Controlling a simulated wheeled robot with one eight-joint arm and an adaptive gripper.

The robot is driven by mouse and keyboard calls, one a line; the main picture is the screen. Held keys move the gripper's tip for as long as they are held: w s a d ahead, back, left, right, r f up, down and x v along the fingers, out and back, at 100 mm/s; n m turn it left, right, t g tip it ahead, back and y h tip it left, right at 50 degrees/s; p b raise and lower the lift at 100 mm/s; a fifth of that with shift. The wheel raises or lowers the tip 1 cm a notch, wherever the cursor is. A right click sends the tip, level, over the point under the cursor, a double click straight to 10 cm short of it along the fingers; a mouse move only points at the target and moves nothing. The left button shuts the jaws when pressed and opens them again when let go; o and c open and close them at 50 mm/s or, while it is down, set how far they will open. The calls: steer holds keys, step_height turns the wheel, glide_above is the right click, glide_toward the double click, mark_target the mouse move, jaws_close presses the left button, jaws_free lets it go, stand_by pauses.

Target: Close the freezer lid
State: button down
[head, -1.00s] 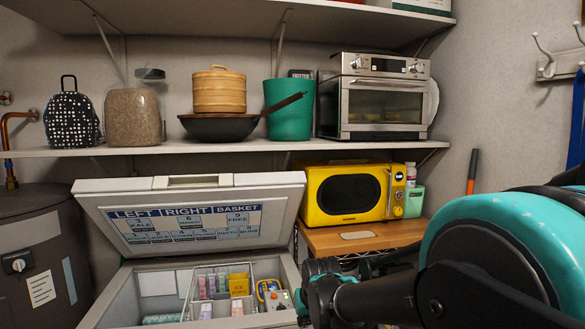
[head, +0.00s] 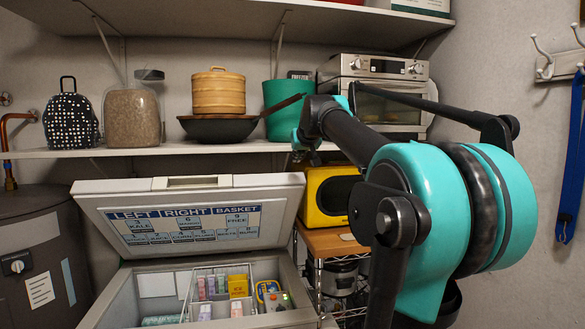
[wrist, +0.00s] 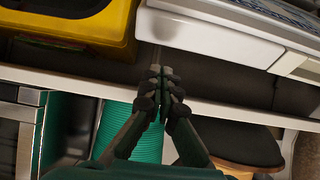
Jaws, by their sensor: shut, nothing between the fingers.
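The chest freezer (head: 283,272) stands at lower centre in the head view. Its white lid (head: 290,200) is raised and leans back, with a label chart (head: 185,229) on its inner face. Bins and packages show inside. In the wrist view the lid (wrist: 215,37) is at upper right. My gripper (wrist: 165,75) has its dark fingers together and empty, apart from the lid. In the head view my gripper (head: 299,150) is small, in front of the shelf edge, above the lid's right end.
The shelf (head: 60,154) carries a wok (head: 215,128), a green bin (head: 283,92) and a toaster oven (head: 375,68) close to my arm. A yellow microwave (head: 322,200) stands on a wooden-topped rack right of the freezer. A water heater (head: 30,230) stands at left.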

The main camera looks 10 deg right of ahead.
mark_target(292, 174)
steer(key=x, duration=1)
steer(key=shift+r, duration=0.1)
steer(key=shift+s, duration=0.1)
